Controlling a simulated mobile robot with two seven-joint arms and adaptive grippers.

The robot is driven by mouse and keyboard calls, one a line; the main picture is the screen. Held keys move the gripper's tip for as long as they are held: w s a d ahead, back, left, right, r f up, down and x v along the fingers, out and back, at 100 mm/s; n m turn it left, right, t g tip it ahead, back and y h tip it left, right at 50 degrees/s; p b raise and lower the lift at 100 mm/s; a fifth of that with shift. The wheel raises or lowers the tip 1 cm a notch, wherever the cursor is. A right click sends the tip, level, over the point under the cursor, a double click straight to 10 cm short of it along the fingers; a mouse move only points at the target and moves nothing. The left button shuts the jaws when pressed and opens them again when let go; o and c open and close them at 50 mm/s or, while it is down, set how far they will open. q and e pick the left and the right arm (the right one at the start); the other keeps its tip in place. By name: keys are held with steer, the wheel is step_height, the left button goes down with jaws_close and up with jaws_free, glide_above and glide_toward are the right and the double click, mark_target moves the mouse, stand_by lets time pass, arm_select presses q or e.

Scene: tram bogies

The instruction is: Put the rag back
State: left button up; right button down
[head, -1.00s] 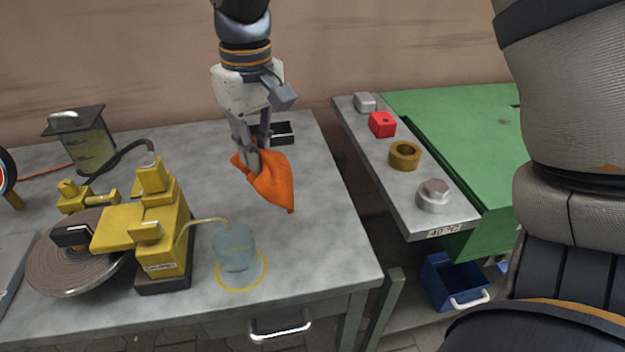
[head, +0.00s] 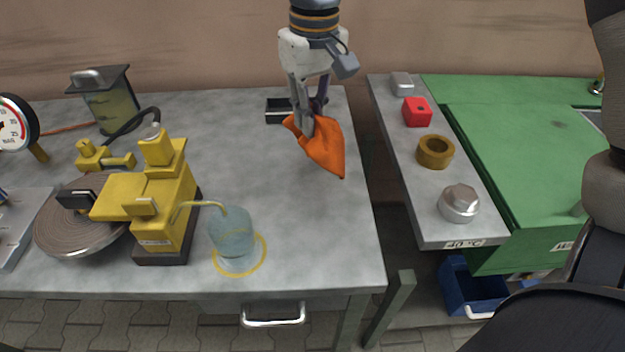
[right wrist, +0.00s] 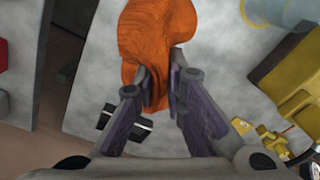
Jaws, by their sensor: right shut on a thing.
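The orange rag (head: 324,147) hangs from my right gripper (head: 307,122), above the right part of the grey table. In the right wrist view the rag (right wrist: 150,38) is pinched between the fingertips of the right gripper (right wrist: 163,88), its body bunched beyond them. My left gripper is not in view.
A yellow pump device (head: 165,205) stands at the left of the table (head: 290,230), with a glass beaker (head: 232,232) on a yellow ring. A side shelf (head: 425,190) holds a red block, a brass ring and a metal nut. The table's middle is clear.

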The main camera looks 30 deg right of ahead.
steer(key=w+d+f+n, duration=0.2)
steer(key=w+d+n, duration=0.3)
steer(key=w+n, duration=0.5)
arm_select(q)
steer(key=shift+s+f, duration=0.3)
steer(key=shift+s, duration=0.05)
arm_select(e)
steer(key=shift+n, duration=0.9)
steer(key=s+a+f, duration=0.2)
steer(key=s+f, duration=0.1)
steer(key=s, duration=0.2)
steer(key=s+a+f, duration=0.3)
steer(key=s, duration=0.1)
steer(key=s+a+f, duration=0.2)
steer(key=s+f, duration=0.2)
steer(key=s, duration=0.1)
steer(key=shift+s+a, duration=0.35)
steer(key=shift+a, duration=0.05)
steer(key=c, duration=1.4)
jaws_free()
